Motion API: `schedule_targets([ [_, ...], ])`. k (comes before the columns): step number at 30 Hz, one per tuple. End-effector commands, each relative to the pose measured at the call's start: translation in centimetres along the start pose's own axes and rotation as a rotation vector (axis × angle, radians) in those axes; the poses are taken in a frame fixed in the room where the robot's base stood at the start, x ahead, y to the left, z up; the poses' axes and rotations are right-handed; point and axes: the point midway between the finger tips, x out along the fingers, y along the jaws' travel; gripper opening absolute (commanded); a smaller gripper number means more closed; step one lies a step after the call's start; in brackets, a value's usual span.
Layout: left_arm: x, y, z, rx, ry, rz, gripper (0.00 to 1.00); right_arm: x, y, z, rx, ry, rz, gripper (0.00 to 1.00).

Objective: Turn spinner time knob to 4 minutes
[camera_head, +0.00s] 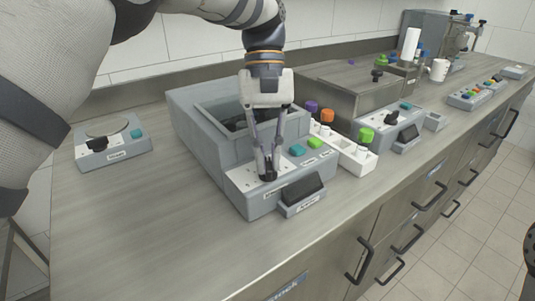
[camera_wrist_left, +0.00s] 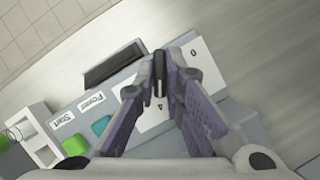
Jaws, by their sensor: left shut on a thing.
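The spinner (camera_head: 187,120) is a grey box with an open well, standing in the middle of the counter in the head view. Its front panel (camera_head: 243,180) has a white dial plate (camera_wrist_left: 150,118) with numbers around a dark time knob (camera_wrist_left: 159,66). My left gripper (camera_head: 268,174) points down and is shut on the knob, with its fingertips on either side of it. The gripper also shows in the left wrist view (camera_wrist_left: 160,80) and hides part of the dial. A "4" and a "0" are readable there; the knob's exact pointing is unclear. My right gripper is out of view.
On the panel are a teal Power button (camera_head: 297,150), a green Start button (camera_head: 314,143) and a dark display (camera_head: 302,190). A white rack (camera_head: 350,155) with coloured caps stands close on the right. A smaller device (camera_head: 112,150) stands on the left. The counter front is clear.

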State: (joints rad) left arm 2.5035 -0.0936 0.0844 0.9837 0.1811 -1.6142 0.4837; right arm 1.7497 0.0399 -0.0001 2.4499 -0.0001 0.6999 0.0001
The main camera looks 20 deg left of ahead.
Motion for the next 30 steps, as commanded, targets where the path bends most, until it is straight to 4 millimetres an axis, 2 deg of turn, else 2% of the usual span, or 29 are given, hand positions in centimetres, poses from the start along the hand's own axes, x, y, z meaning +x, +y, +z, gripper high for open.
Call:
schedule_targets([
  [5, 0.1, 0.0, 0.1, -0.001, -0.003, 0.0, 0.0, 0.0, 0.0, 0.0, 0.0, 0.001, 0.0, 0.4],
  [6, 0.1, 0.0, 0.1, -0.002, -0.003, 0.0, 0.17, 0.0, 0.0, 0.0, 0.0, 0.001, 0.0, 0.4],
  [8, 0.1, 0.0, 0.1, -0.002, -0.003, 0.0, 0.3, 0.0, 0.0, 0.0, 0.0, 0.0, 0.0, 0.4],
  [17, -0.1, 0.0, 0.1, -0.003, -0.001, 0.001, 0.3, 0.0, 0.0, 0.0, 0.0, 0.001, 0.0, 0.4],
  [20, -1.3, 0.1, 0.5, -0.002, 0.001, 0.002, 0.3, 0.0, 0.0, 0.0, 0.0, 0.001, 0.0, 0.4],
  [27, -6.7, 0.1, 2.8, -0.002, 0.002, 0.003, 0.3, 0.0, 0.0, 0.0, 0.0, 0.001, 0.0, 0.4],
  [30, -8.2, 0.1, 3.4, -0.002, 0.001, 0.002, 0.3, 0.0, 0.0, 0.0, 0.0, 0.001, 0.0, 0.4],
])
